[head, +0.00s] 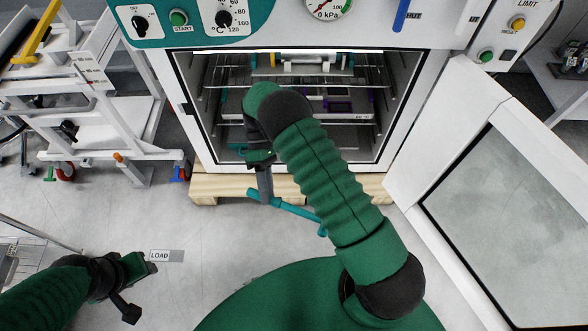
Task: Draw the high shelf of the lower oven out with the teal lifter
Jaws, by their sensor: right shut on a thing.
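The lower oven (188,108) stands open in front of me, its door swung out to the right. Inside, a high wire shelf (225,86) sits near the top, below small items with yellow and blue parts. My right forearm crosses the opening and hides part of the shelves. My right gripper (265,190) is shut on the teal lifter (292,208), whose bar slants down to the right in front of the oven's base. My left gripper (140,275) is low at the left above the floor, away from the oven; its finger gap is unclear.
The open door (470,130) takes up the right side. A lower shelf in the oven carries a labelled tray (340,115). A wooden pallet (215,188) lies under the oven. A white wheeled trolley (110,155) stands at left. Floor near the LOAD label (160,256) is clear.

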